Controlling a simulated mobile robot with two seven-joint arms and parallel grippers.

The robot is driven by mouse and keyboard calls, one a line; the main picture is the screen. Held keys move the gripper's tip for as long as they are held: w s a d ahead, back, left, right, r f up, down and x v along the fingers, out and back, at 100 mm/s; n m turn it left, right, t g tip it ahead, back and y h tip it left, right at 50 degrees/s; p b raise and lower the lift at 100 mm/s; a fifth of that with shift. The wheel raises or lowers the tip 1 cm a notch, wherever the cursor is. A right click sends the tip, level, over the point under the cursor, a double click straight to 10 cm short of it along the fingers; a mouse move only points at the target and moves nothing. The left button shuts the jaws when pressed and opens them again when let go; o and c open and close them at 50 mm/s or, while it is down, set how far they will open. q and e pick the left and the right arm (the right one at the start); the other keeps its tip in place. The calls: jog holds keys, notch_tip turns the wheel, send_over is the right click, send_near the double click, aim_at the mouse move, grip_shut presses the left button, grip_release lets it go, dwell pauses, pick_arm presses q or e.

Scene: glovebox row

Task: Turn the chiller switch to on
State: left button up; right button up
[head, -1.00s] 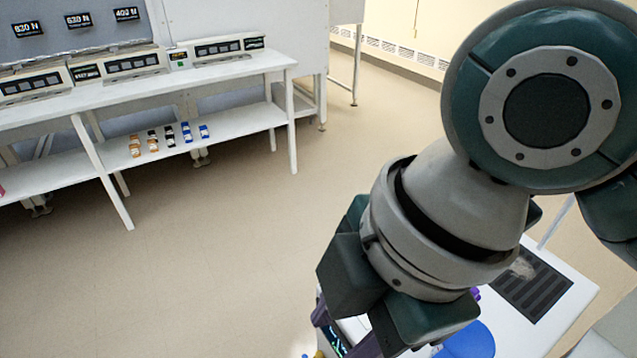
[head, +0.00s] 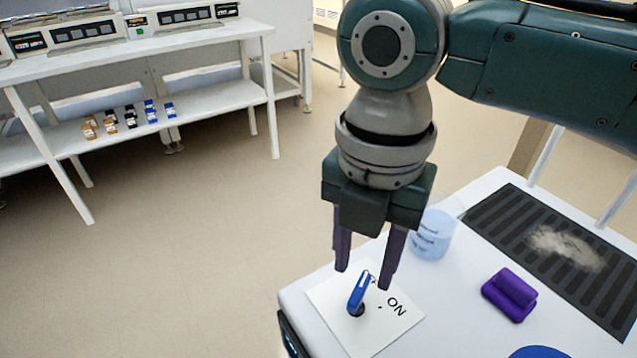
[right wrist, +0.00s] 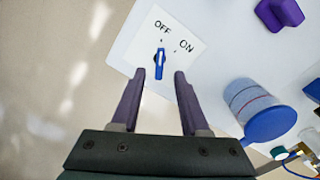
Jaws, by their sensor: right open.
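The chiller switch is a blue lever (head: 357,292) on a white plate (head: 385,328) at the front left corner of a white top. In the right wrist view the lever (right wrist: 159,62) points toward the dot under OFF, and ON is printed to its right. My right gripper (head: 363,277) points down above the lever, fingers apart and empty. In the right wrist view the open fingers (right wrist: 159,74) lie either side of the lever's lower end. Whether they are down at its height I cannot tell. My left gripper is not in view.
A translucent blue container (head: 432,237) stands close behind the gripper. A purple block (head: 510,294) sits to the right, before a dark slotted grille (head: 520,225) with pale powder. A white bench (head: 150,48) with instruments stands far left across open floor.

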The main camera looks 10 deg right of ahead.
aim_at(360, 288)
jog(key=shift+f, duration=1.95)
grip_shut()
